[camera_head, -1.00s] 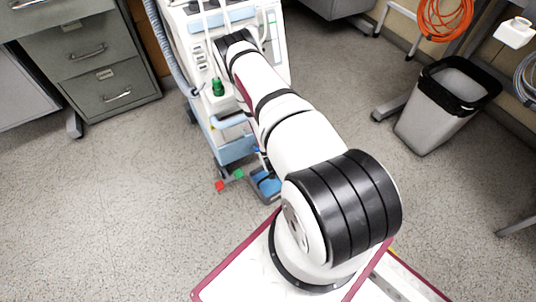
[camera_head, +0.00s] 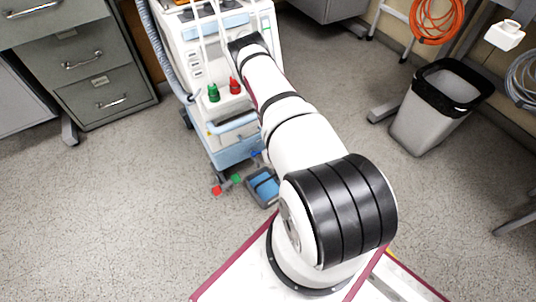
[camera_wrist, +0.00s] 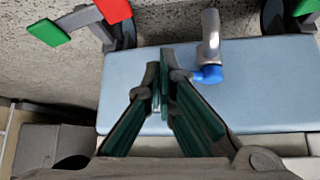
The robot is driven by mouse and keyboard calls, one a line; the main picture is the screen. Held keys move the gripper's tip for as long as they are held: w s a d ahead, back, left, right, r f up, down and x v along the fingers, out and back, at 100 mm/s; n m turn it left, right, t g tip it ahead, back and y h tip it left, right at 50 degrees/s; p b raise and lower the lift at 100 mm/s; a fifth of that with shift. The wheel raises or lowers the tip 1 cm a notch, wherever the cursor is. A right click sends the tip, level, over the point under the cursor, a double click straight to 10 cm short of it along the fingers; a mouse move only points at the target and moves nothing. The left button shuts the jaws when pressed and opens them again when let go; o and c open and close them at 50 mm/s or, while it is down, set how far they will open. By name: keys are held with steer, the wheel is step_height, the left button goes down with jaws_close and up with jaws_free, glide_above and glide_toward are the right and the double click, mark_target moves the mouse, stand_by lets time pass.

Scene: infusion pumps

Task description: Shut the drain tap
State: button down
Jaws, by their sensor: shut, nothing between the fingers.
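In the wrist view, a grey metal lever with a blue end (camera_wrist: 209,42), which looks like the drain tap, stands out over the pale blue lower panel (camera_wrist: 265,85) of the machine. My gripper (camera_wrist: 158,82) is shut and empty, with its green-padded fingers together just left of the blue end. The fingertips look apart from it, but the depth gap is hard to judge. In the head view, a small blue spot (camera_head: 256,154) shows low on the machine (camera_head: 215,40), beside my arm. My gripper is hidden there behind my arm.
Red (camera_head: 217,189) and green (camera_head: 236,178) pedals sit at the machine's base, with a blue foot pedal (camera_head: 264,187) on the floor. Green (camera_head: 213,93) and red (camera_head: 235,86) knobs stand on its shelf. Drawers (camera_head: 100,95) are left; a bin (camera_head: 425,125) is right.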

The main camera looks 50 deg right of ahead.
steer(key=shift+w+a, duration=0.15)
steer(key=shift+w+a, duration=0.4)
steer(key=shift+a, duration=0.1)
stand_by(0.3)
steer(key=shift+r, duration=0.1)
